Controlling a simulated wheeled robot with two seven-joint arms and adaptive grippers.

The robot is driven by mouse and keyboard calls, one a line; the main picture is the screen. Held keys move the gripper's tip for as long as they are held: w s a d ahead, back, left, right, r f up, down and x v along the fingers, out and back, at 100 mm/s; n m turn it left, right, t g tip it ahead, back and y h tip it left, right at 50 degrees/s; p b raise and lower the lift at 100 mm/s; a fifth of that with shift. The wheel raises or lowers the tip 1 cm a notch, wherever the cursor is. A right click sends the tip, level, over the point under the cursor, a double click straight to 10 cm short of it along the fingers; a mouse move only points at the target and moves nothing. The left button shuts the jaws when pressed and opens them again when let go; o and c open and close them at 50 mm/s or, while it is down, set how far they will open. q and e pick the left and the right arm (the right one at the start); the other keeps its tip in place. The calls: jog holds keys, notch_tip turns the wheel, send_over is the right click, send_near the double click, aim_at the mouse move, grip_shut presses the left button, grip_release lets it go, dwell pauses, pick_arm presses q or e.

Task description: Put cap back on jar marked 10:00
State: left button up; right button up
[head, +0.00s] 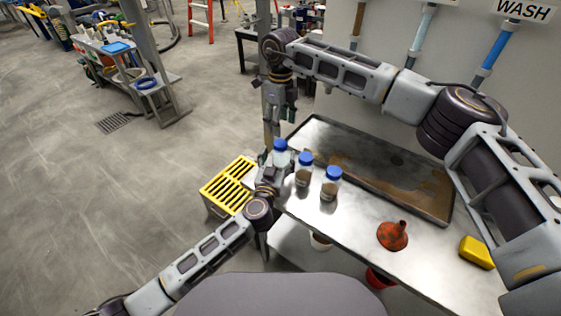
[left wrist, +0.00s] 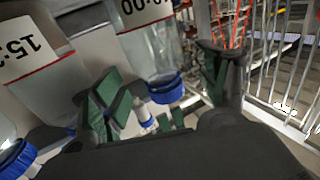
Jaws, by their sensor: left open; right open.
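Three clear jars with blue caps stand by the table's left side: a left jar (head: 281,158), a middle jar (head: 303,178) and a right jar (head: 329,190). In the left wrist view, a jar with a partly cut-off label ending "0:00" (left wrist: 150,45) appears inverted, its blue cap (left wrist: 165,89) at its mouth. Whether the cap is seated is unclear. My left gripper (head: 272,172), also in the wrist view (left wrist: 165,88), is open around this jar's cap end; contact is unclear. My right gripper (head: 283,114) is open and empty, pointing down beyond the left jar.
A jar marked "15:" (left wrist: 40,70) is close beside my left gripper. A shallow brown-stained tray (head: 440,215) lies behind the jars. A red funnel (head: 393,236) and yellow sponge (head: 477,252) lie on the table's right part. A yellow-topped crate (head: 228,185) stands left.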

aim_at(279, 154)
pick_arm(q)
jog(key=shift+x, duration=1.7)
grip_shut()
pick_arm(e)
jog(key=shift+n, duration=0.3)
jog(key=shift+n, duration=1.9)
jog(key=shift+f, duration=0.1)
jog(key=shift+f, duration=3.9)
